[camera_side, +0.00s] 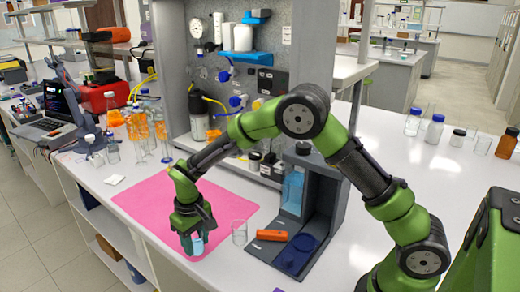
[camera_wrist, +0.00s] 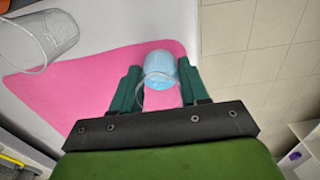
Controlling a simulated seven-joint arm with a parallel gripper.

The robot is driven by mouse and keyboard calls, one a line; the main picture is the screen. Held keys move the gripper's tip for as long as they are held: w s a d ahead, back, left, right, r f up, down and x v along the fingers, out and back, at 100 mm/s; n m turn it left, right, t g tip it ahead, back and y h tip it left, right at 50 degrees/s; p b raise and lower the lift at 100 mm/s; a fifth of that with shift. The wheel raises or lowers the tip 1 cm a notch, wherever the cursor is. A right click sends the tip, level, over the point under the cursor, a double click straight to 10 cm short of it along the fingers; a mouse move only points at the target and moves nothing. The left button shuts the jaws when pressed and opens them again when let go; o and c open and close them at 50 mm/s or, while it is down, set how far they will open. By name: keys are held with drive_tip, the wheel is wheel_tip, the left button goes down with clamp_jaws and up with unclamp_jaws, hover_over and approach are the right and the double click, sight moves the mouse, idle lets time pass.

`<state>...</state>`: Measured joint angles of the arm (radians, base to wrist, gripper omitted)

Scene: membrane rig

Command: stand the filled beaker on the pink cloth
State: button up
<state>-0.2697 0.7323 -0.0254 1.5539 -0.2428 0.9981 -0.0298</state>
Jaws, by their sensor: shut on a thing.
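The filled beaker (camera_side: 197,243), with light blue liquid, is between the fingers of my gripper (camera_side: 193,236). In the wrist view, the beaker (camera_wrist: 161,72) sits between the two green fingertips (camera_wrist: 158,88), and my gripper is shut on it. The pink cloth (camera_side: 150,205) lies flat on the white bench. The beaker is over the cloth's front part, near its edge, and looks about upright. I cannot tell whether its base touches the cloth. The cloth (camera_wrist: 85,85) shows below and left of the beaker in the wrist view.
An empty clear beaker (camera_side: 239,233) stands just right of the cloth; it also shows in the wrist view (camera_wrist: 45,38). The bench's front edge is close.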

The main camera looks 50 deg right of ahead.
drive_tip(key=shift+f, duration=0.2)
drive_tip(key=o, duration=1.1)
drive_tip(key=shift+c, duration=0.2)
drive_tip(key=shift+r, duration=0.15)
wheel_tip(320, 180, up, 12)
drive_tip(key=s+d+r+m+t+y, duration=0.1)
drive_tip(key=s+d+r, duration=0.2)
drive_tip(key=s+r, duration=0.2)
drive_tip(key=s+d+r+m+t, duration=0.1)
drive_tip(key=s+d+r+t, duration=0.1)
drive_tip(key=s+r, duration=0.25)
drive_tip(key=s+d+m+t, duration=0.1)
drive_tip(key=s+d+t, duration=0.1)
drive_tip(key=s, duration=0.4)
drive_tip(key=s+d+r+m+t+y, duration=0.1)
drive_tip(key=s+t, duration=0.1)
drive_tip(key=s, duration=0.5)
drive_tip(key=shift+s+d+r, duration=0.2)
drive_tip(key=shift+s+d, duration=0.05)
drive_tip(key=shift+d, duration=0.1)
